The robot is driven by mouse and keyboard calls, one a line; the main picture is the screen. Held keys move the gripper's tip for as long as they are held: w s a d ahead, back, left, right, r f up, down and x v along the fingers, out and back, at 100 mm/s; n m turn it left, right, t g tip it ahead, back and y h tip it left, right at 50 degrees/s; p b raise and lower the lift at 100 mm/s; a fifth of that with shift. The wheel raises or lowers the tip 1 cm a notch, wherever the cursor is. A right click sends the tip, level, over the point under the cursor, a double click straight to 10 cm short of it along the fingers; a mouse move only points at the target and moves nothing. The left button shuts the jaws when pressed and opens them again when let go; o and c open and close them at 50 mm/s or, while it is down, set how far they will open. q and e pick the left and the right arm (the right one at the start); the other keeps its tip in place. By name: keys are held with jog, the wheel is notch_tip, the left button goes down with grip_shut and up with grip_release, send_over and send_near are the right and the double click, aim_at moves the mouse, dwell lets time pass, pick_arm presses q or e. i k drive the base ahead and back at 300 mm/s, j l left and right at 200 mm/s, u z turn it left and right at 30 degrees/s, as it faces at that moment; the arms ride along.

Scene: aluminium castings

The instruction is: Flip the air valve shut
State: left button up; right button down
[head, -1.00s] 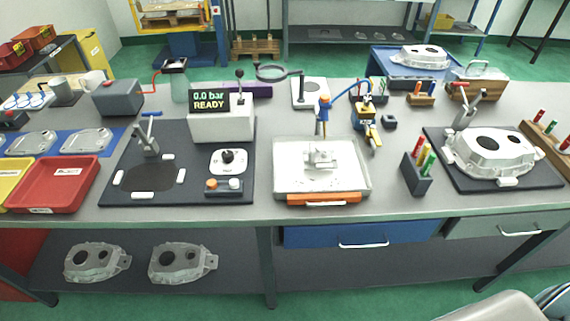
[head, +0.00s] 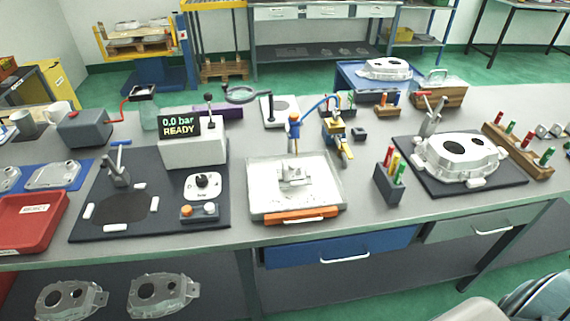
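Neither of my grippers shows.
A casting (head: 460,160) sits in a fixture on the dark right-hand mat. A red bin (head: 30,220) is at left. A bench strip before the tray is clear.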

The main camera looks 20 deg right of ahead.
aim_at(343, 141)
jog(key=l+z, duration=0.25)
jog(key=z, duration=0.25)
jog(key=l+z, duration=0.2)
jog(key=z, duration=0.25)
